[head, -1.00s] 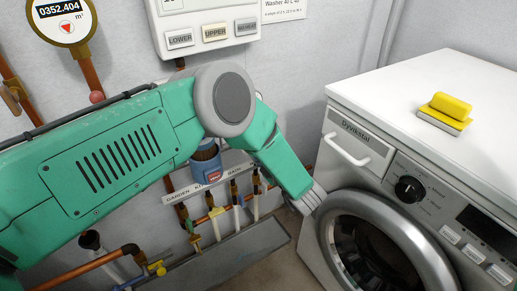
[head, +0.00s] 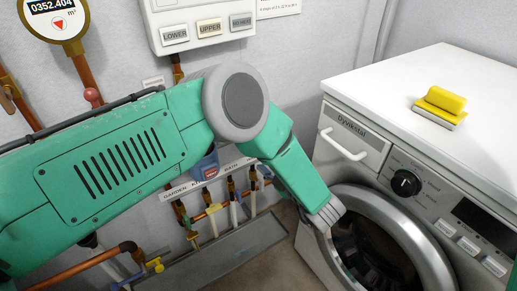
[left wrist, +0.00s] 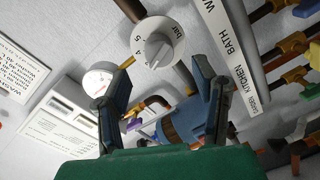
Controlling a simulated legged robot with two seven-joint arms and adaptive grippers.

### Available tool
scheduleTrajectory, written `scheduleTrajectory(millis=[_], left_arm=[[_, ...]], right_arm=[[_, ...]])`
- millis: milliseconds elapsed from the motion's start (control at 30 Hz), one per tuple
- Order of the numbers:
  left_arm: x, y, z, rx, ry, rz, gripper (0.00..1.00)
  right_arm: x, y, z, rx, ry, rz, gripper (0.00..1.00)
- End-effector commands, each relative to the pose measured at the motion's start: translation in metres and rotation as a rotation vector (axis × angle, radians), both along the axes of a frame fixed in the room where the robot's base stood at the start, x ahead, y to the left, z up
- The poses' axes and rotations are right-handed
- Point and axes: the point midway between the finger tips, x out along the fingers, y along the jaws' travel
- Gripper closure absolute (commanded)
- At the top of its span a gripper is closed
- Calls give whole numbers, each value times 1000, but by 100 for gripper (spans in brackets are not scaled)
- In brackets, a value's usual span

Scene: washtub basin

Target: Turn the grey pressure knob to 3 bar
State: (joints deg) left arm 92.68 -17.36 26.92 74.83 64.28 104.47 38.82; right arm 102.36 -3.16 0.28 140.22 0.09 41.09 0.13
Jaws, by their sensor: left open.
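The grey pressure knob (left wrist: 158,50) shows in the left wrist view on a round white dial marked 4, 5 and bar. My left gripper (left wrist: 156,78) is open, its two dark fingers spread to either side below the knob in the picture. The knob appears beyond the fingertips, and I see no contact. A small round gauge (left wrist: 99,80) sits beside the left finger. A blue body (left wrist: 185,122) lies between the fingers, partly hidden. In the head view my left arm covers the knob and the gripper's fingers. My right gripper is not in view.
A label rail (left wrist: 232,62) and pipes with valves run along the right of the wrist view. In the head view a white washing machine (head: 335,95) stands at right, with a yellow-handled object (head: 440,103) on top. A control box (head: 205,27) and water meter (head: 55,20) hang above.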

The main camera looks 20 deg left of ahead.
Motion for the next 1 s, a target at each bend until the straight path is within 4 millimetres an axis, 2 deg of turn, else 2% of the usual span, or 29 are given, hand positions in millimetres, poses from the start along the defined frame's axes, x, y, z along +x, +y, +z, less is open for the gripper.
scheduleTrajectory(millis=[100,333,867,1000], left_arm=[[-15,-21,0,0,2,-4,46],[-31,-41,1,0,1,-1,46],[-33,-44,2,0,2,-1,46],[-29,-38,-3,22,44,-66,46]], right_arm=[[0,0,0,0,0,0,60],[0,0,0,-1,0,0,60],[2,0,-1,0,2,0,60],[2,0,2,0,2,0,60]])
